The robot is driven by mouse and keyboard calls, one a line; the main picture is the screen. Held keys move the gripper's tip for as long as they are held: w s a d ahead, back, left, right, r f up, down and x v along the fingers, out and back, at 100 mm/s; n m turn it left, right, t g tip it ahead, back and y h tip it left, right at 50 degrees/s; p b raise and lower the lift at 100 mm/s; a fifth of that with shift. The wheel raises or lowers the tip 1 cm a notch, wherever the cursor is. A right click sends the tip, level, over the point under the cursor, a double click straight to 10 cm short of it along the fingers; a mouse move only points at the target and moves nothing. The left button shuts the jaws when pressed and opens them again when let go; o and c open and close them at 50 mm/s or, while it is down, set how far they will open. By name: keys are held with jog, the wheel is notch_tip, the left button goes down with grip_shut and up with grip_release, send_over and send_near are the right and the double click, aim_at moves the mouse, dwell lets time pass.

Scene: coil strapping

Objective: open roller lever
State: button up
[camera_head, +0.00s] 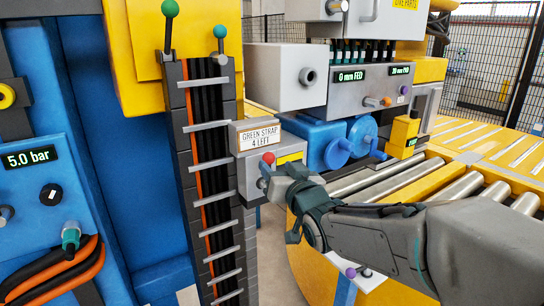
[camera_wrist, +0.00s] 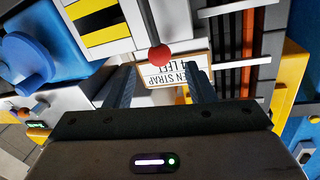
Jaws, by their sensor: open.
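A red ball knob (camera_head: 268,158) sits on the grey box (camera_head: 248,180) below the "GREEN STRAP 4 LEFT" sign (camera_head: 259,135). No lever is labelled as the roller lever, so I cannot tell surely which it is. My gripper (camera_head: 268,178) is close to this knob and hides part of the box. In the wrist view the open fingers of my gripper (camera_wrist: 160,85) point at the box, with the red knob (camera_wrist: 159,55) between their lines, just beyond the tips. Nothing is held. I cannot tell whether the fingers touch anything.
A roller conveyor (camera_head: 395,180) lies to the right. Orange and black hoses (camera_head: 60,270) hang at lower left.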

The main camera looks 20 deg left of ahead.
aim_at(271, 160)
jog(key=shift+p+x, duration=0.65)
jog(key=shift+x, duration=1.85)
grip_shut()
